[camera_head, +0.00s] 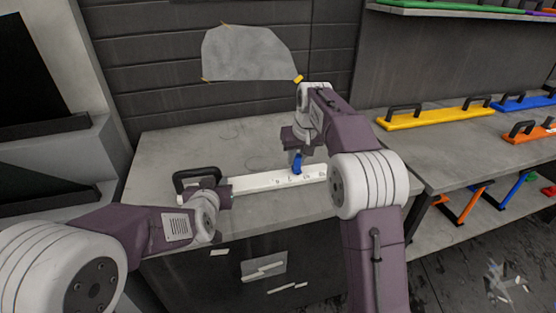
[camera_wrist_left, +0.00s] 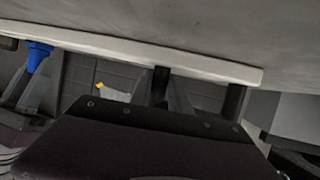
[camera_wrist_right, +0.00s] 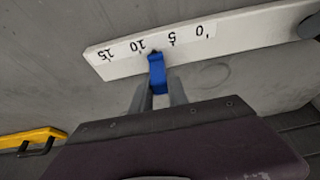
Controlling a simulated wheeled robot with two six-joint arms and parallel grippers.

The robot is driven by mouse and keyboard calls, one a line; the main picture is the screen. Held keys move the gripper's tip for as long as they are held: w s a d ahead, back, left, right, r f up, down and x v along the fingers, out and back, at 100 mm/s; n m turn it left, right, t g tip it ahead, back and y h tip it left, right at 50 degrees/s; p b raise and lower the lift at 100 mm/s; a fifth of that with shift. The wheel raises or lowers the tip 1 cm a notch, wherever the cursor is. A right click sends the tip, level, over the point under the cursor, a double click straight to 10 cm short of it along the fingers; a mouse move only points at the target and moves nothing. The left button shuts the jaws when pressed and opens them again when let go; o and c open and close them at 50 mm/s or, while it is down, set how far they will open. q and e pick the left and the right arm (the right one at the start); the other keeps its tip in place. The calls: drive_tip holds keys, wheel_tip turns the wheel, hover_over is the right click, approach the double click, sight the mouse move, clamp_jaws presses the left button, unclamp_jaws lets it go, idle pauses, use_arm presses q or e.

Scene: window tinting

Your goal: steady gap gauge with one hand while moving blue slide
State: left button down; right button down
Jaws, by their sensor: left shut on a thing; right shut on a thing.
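The gap gauge is a long white bar (camera_head: 262,182) lying on the grey bench, with a black handle (camera_head: 184,178) at its left end. My left gripper (camera_head: 222,190) is at that handle and shut on it. In the left wrist view, the bar (camera_wrist_left: 130,48) crosses the top and the fingertips are partly hidden. The blue slide (camera_head: 297,164) is on the bar, right of the handle. My right gripper (camera_head: 296,153) reaches down from above, shut on the slide. In the right wrist view, the slide (camera_wrist_right: 157,72) sits between the 5 and 10 marks.
The grey bench top (camera_head: 185,143) is clear behind the gauge. A side bench at right holds a yellow bar with a black handle (camera_head: 435,118), plus blue (camera_head: 525,102) and orange (camera_head: 530,132) ones. A grey sheet (camera_head: 250,55) is taped to the wall.

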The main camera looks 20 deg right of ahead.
use_arm(q)
drive_tip(key=shift+w+a, duration=0.1)
use_arm(e)
drive_tip(key=shift+d, duration=1.1)
drive_tip(key=c, duration=1.3)
unclamp_jaws()
drive_tip(key=shift+a, duration=0.1)
use_arm(q)
drive_tip(key=shift+r, duration=0.1)
use_arm(e)
drive_tip(key=v, duration=1.2)
drive_tip(key=shift+s, duration=0.1)
